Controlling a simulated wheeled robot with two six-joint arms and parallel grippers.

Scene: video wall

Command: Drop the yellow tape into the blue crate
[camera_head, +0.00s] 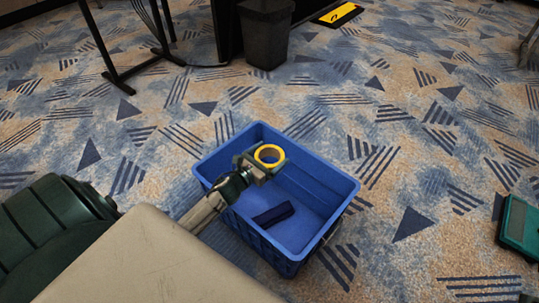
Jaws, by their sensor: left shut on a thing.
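The blue crate (334,192) stands on the carpet in the middle of the head view. A dark blue block-like object (273,215) lies on its floor. My left gripper (267,160) reaches in from the lower left over the crate's left side. It is shut on the yellow tape (281,153), a ring roll, which appears above the crate opening. The exact height of the tape above the crate floor is hard to tell. My right gripper is not in view.
A dark bin (266,35) stands at the back beside a black cabinet. Dark table legs are at the upper left. A yellow and black item (338,14) lies at the back right. A teal device (519,226) is at the right edge.

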